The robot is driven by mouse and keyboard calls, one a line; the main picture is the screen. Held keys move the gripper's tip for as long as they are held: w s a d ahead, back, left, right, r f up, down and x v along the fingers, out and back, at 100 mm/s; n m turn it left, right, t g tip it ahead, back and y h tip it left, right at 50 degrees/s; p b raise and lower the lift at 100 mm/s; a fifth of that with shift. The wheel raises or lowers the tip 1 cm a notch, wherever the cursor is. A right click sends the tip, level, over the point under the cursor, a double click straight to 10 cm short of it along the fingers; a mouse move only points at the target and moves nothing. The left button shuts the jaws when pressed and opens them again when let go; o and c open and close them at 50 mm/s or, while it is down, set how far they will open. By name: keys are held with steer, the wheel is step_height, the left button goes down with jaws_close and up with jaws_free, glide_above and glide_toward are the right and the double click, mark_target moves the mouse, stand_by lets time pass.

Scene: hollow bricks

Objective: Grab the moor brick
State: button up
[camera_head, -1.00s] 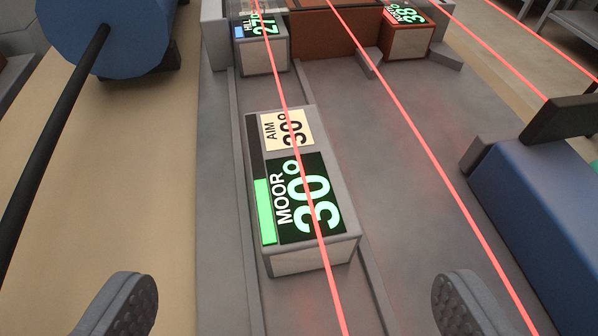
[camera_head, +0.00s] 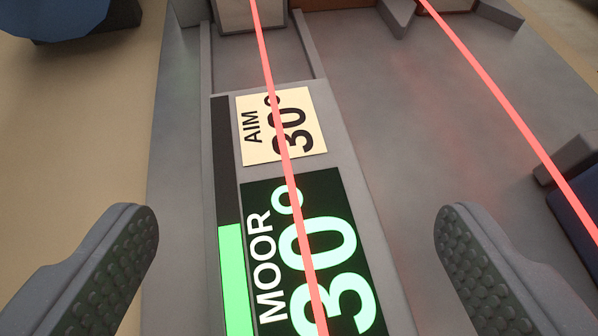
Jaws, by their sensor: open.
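The moor brick (camera_head: 358,185) is a grey block in the middle of the view. Its top has a dark panel with green "MOOR 30°", a cream "AIM 30°" label and a green bar at its left side. It runs off the bottom edge, so its near end is hidden. My gripper (camera_head: 298,228) is open, with one padded finger on each side of the brick and a gap between each finger and the brick. I cannot tell how high the fingers are above it.
A low-railed channel (camera_head: 258,62) holds the brick and leads back to another grey block (camera_head: 234,16). Red beams cross the view, one over the brick. A dark blue object (camera_head: 575,215) stands at the right edge, a blue rounded one (camera_head: 75,15) at the top left.

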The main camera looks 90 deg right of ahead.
mark_target(292, 215)
steer(key=x, duration=0.2)
steer(key=shift+d+f, duration=0.15)
steer(key=shift+d, duration=0.2)
steer(key=c, duration=1.5)
